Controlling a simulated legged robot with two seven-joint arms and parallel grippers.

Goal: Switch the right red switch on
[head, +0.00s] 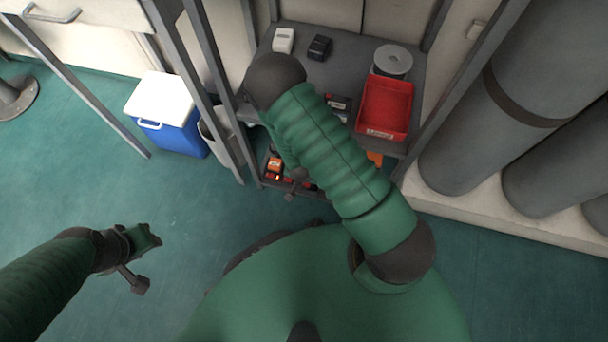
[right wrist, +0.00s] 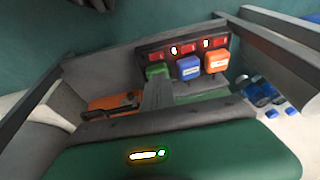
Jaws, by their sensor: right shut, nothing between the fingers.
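A dark panel (right wrist: 140,48) in the right wrist view carries a row of three red switches, with green (right wrist: 157,71), blue (right wrist: 188,66) and orange (right wrist: 216,61) blocks alongside. The red switch by the green block (right wrist: 155,58) is at the picture's left end; the head view shows the orange block (head: 274,163) at the row's left, so that switch is the right one there. My right gripper (right wrist: 157,92) is shut and empty, its tip close to the green block; contact cannot be told. My left gripper (head: 145,239) is over open floor, its jaws unclear.
The panel sits low in a grey shelf unit, whose upper shelf holds a red bin (head: 384,107) and a disc (head: 393,61). Frame posts stand beside it. A blue cooler (head: 175,138) is at left, large grey cylinders (head: 470,130) at right.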

